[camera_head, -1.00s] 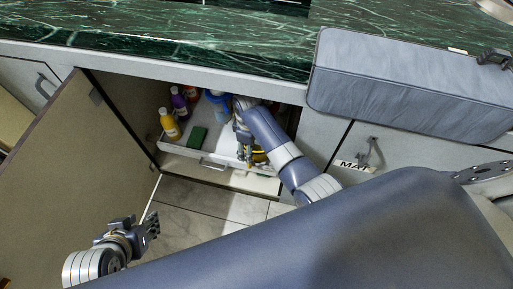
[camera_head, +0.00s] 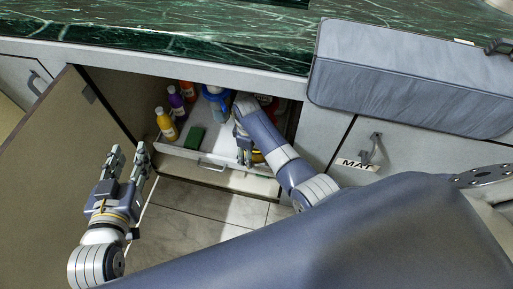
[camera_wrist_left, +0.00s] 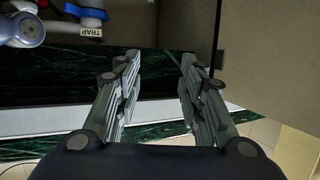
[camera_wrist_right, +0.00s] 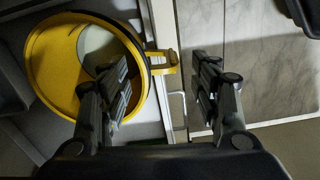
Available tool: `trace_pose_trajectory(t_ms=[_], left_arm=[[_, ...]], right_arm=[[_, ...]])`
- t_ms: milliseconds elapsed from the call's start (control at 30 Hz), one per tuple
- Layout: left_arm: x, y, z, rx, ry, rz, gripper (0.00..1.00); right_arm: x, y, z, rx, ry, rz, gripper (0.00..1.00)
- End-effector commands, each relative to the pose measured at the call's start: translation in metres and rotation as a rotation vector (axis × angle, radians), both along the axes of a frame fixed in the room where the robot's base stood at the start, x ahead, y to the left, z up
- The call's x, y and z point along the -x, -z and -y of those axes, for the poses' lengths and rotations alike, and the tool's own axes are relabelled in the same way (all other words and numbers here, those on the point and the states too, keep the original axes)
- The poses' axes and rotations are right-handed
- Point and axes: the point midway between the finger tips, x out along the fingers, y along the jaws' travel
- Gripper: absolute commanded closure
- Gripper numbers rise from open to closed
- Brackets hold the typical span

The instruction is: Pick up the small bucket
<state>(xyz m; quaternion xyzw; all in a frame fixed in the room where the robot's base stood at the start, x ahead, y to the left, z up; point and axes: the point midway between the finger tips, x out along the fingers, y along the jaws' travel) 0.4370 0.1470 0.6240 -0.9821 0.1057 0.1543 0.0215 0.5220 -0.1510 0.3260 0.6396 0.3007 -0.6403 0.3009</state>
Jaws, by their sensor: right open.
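The small bucket is yellow and round in the right wrist view (camera_wrist_right: 33,65), with its open mouth facing the camera. A yellow tab on its rim lies between my right fingers. My right gripper (camera_wrist_right: 162,72) is open there, one finger over the bucket's mouth and the other outside the rim; I cannot tell if either touches. In the head view the right gripper (camera_head: 244,156) is at the pull-out tray, and only a little yellow of the bucket (camera_head: 257,156) shows beside it. My left gripper (camera_head: 128,160) is open and empty, left of the tray near the cabinet door.
The pull-out tray (camera_head: 219,143) holds several bottles, including a yellow one (camera_head: 166,124), and a green sponge (camera_head: 195,138). The open cabinet door (camera_head: 45,150) stands left. The counter (camera_head: 170,35) overhangs above. A pipe labelled TRAP (camera_wrist_left: 90,32) shows in the left wrist view.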

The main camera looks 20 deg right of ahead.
Motion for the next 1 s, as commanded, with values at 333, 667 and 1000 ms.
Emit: trace_pose_trajectory(t_ms=[333, 667, 1000], left_arm=[[-0.015, -0.052, 0.012, 0.067, 0.018, 0.268, 0.63], [-0.015, -0.059, 0.012, 0.075, 0.019, 0.299, 0.63], [-0.015, -0.059, 0.013, 0.074, 0.019, 0.299, 0.63]], right_arm=[[0.0, 0.021, 0.0, -0.001, 0.001, 0.001, 0.42], [0.0, 0.022, 0.0, -0.001, 0.001, 0.001, 0.42], [0.0, 0.022, 0.0, -0.001, 0.001, 0.002, 1.0]])
